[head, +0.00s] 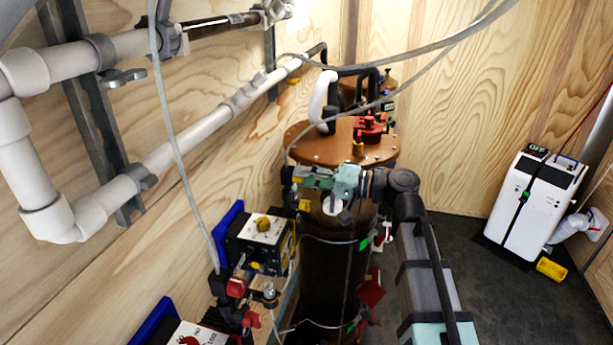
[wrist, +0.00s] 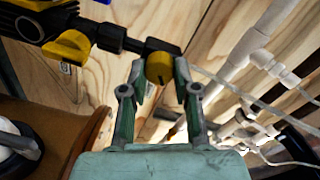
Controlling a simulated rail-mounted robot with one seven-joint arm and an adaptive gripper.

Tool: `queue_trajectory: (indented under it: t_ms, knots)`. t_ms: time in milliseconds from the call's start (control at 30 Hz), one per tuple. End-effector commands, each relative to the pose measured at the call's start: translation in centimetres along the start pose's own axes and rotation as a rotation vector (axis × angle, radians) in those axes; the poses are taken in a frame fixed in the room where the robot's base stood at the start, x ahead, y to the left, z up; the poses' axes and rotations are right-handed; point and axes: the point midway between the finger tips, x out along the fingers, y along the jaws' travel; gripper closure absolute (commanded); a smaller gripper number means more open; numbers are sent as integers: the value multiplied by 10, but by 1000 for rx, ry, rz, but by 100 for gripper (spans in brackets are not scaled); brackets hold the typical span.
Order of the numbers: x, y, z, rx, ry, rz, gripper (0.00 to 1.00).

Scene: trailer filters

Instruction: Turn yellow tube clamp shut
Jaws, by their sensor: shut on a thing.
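A yellow tube clamp (wrist: 159,68) with a rounded knob sits on a black fitting in the wrist view. My gripper (wrist: 160,75) has one teal finger on each side of this knob and is shut on it. In the head view my gripper (head: 304,177) reaches leftward across the front of a brown cylinder (head: 330,245), just below its top. The clamped knob is not clear there, as the fingers cover that spot.
Another yellow handle (wrist: 66,47) is on the black pipe to the left in the wrist view. White pipes (head: 175,150) run along the wooden wall. A box with a yellow knob (head: 262,224) is at the lower left.

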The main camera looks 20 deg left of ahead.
Motion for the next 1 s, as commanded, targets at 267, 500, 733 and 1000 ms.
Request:
queue_trajectory:
  t_ms: [267,500,733,1000]
  knots:
    - [0,-2,-2,260,-11,1,100]
    - [0,-1,-2,452,-18,3,100]
    - [0,0,-2,575,-24,4,100]
    - [0,1,-1,637,-26,4,100]
